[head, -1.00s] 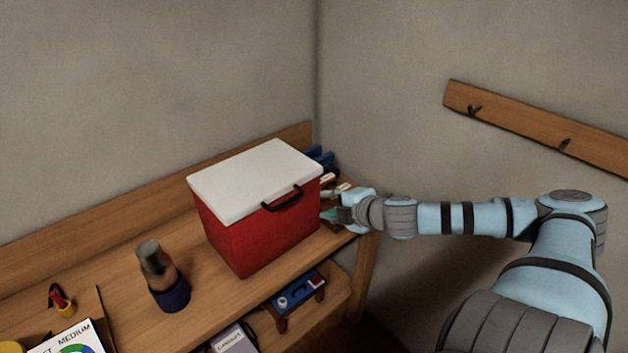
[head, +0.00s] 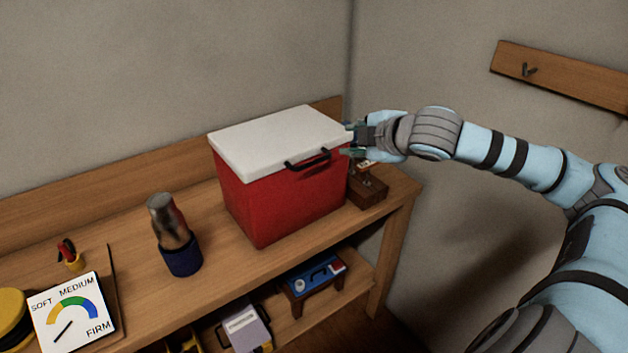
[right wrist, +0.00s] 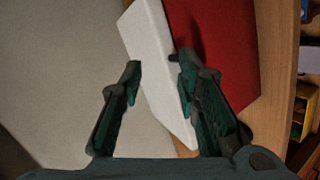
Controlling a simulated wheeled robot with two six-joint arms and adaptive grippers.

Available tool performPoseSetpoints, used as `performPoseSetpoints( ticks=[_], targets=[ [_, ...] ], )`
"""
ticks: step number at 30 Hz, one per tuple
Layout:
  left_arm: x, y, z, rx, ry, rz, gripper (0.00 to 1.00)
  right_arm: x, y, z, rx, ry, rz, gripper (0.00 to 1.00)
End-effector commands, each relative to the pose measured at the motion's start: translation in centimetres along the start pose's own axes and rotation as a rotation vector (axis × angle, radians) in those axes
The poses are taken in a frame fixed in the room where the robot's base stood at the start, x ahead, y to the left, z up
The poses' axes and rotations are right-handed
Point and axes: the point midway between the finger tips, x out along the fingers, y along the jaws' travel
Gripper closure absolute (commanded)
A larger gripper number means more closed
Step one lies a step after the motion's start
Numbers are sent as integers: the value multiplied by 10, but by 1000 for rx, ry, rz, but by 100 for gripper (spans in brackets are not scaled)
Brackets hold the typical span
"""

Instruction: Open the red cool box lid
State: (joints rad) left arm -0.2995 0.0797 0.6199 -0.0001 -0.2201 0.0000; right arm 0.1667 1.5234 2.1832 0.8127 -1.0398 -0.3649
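The red cool box (head: 280,202) stands on the wooden bench top near the corner. Its white lid (head: 275,140) lies flat and closed on top. A black handle (head: 307,160) is on the front face just under the lid. My right gripper (head: 349,140) is at the lid's right end, one finger above lid height and one below. In the right wrist view the open fingers (right wrist: 160,75) stand on either side of the white lid's edge (right wrist: 158,62), with the red body beyond. Firm contact cannot be told. My left gripper is out of view.
A metal flask with a blue base (head: 172,235) stands left of the box. A small brown wooden box (head: 367,188) sits right of it, under my gripper. A firmness gauge card (head: 72,315) is at front left. A hook rail (head: 560,75) is on the right wall.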

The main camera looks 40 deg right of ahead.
Motion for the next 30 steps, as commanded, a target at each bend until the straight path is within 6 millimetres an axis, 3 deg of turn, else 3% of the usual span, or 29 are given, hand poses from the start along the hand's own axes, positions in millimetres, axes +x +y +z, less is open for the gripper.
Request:
performPoseSetpoints(
  ticks=[1,3,5,15,27,30],
  targets=[
    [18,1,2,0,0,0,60,2,-7,-3,-14,17,18,70],
    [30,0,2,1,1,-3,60,38,-48,-45,-311,153,-27,70],
    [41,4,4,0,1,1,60,47,-56,-51,-338,171,-47,70],
    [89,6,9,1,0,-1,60,76,-54,-56,-333,168,-47,70],
    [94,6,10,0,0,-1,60,80,-49,-61,-330,172,-46,70],
    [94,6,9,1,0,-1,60,80,-49,-60,-330,171,-46,83]
  ],
)
